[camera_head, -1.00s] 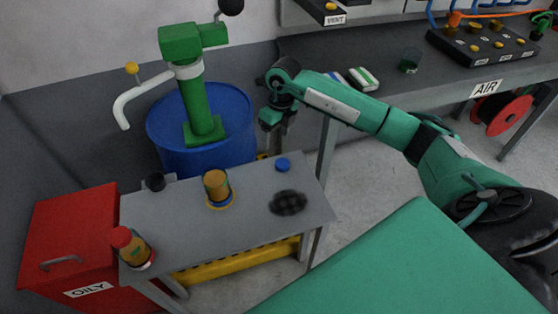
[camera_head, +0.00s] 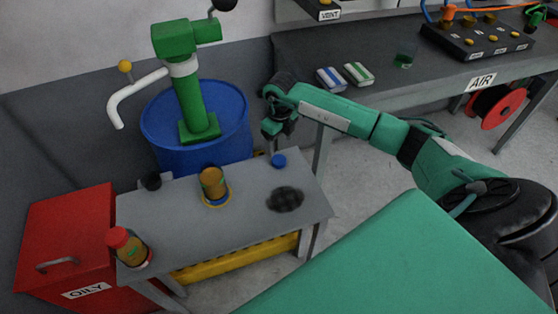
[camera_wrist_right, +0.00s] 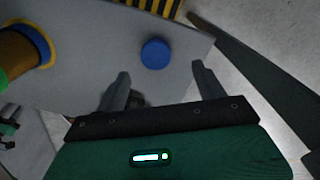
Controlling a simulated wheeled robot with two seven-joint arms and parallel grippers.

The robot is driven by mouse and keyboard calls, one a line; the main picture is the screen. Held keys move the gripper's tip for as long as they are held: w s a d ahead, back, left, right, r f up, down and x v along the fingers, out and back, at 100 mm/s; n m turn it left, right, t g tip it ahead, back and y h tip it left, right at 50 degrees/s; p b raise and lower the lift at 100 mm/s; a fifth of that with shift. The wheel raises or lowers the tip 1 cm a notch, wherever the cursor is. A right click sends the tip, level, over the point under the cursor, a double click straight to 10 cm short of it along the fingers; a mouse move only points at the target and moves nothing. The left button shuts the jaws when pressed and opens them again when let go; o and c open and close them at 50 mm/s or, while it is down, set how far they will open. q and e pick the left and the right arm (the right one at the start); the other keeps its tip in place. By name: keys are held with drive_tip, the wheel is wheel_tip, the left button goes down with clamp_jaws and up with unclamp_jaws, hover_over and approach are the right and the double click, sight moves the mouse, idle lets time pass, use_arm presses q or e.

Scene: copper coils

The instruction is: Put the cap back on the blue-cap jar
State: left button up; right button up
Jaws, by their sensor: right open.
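The blue cap (camera_head: 279,161) lies on the grey table near its far right edge. In the right wrist view the cap (camera_wrist_right: 155,54) is ahead of and between the lines of my fingers, not gripped. My right gripper (camera_head: 271,150) is open and empty, above the table's far edge, close to the cap. Its two fingers (camera_wrist_right: 160,78) show apart in the wrist view. The amber jar (camera_head: 212,183) stands upright left of the cap, with a yellow and blue ring around its base; part of it shows in the wrist view (camera_wrist_right: 14,52). My left gripper is not in view.
A red-capped bottle (camera_head: 130,247) stands at the grey table's (camera_head: 175,222) near left corner. A dark round patch (camera_head: 285,199) is near the cap, and a small black item (camera_head: 152,181) at the far left. A blue drum (camera_head: 222,142) with a green pump stands behind.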

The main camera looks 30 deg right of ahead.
sight(279, 159)
drive_tip(key=shift+f, duration=0.7)
drive_tip(key=f, duration=0.5)
drive_tip(key=shift+s+a+f, duration=0.15)
drive_tip(key=shift+s+a, duration=0.1)
drive_tip(key=shift+a, duration=0.05)
drive_tip(key=c, duration=1.1)
